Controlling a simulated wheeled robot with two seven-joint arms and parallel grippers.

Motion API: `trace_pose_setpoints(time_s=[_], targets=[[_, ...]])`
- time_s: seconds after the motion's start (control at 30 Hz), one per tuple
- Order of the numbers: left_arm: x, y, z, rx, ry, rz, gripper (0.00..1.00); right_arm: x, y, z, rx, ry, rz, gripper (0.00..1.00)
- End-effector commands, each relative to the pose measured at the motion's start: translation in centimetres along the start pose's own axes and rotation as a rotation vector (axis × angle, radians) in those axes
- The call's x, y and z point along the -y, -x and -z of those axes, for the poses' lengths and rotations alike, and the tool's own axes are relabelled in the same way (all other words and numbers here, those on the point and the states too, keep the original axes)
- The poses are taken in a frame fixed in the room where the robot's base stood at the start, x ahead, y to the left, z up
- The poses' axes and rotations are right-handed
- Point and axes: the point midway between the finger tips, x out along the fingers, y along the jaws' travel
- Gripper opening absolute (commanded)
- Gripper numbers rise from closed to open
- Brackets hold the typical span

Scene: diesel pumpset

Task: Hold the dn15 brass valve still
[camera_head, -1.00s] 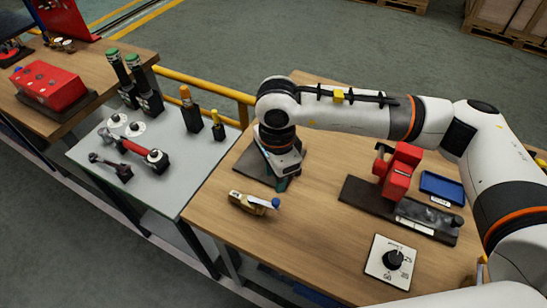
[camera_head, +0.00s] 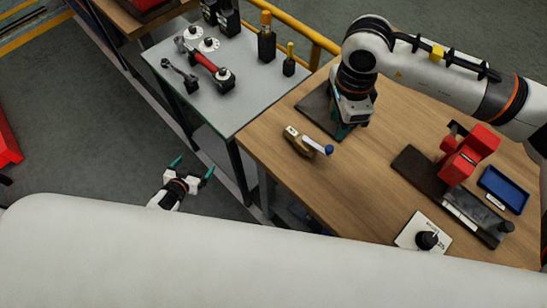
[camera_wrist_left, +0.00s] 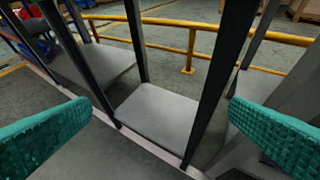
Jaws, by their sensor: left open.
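The brass valve (camera_head: 300,142), with a blue-tipped lever (camera_head: 328,150), lies on the wooden table near its left edge. My left gripper (camera_head: 191,166) is open and empty, left of the table and beyond its edge, well apart from the valve. Its green fingers show wide apart in the left wrist view (camera_wrist_left: 160,130), with table legs and floor between them. The valve does not show there. My right gripper (camera_head: 345,130) points down over a dark plate (camera_head: 316,106), just behind the valve. Its fingers are largely hidden, so I cannot tell their opening.
A red vise (camera_head: 468,153) on a dark base, a blue tray (camera_head: 503,190) and a dial plate (camera_head: 424,234) occupy the table's right side. A grey table (camera_head: 225,105) with tools stands at left. A yellow rail (camera_head: 300,35) runs behind. My white arm covers the foreground.

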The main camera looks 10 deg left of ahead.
Motion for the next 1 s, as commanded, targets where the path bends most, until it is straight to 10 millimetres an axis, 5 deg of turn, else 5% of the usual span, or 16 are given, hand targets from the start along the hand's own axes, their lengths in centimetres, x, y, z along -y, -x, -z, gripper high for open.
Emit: trace_pose_setpoints(time_s=[0.03,0.33,0.47,0.57,0.67,0.8,1.0], targets=[[-0.7,-0.4,-3.2,0.070,-0.005,0.014,1.00,0.0,0.0,0.0,0.000,0.000,0.000,0.36],[-1.7,1.0,-21.1,0.432,-0.048,0.184,1.00,0.0,0.0,0.0,0.000,0.000,0.000,0.36],[-0.3,3.6,-28.4,0.561,-0.101,0.305,1.00,0.0,0.0,0.0,0.000,0.000,0.000,0.36],[2.5,6.5,-32.6,0.626,-0.160,0.428,1.00,0.0,0.0,0.0,0.000,0.000,0.000,0.36],[7.8,8.5,-31.9,0.604,-0.192,0.531,1.00,0.0,0.0,0.0,0.000,0.000,0.000,0.36],[14.6,9.4,-26.8,0.521,-0.174,0.562,1.00,0.0,0.0,0.0,0.000,0.000,0.000,0.36],[21.9,11.0,-21.4,0.435,-0.139,0.549,1.00,0.0,0.0,0.0,0.000,0.000,0.000,0.36]])
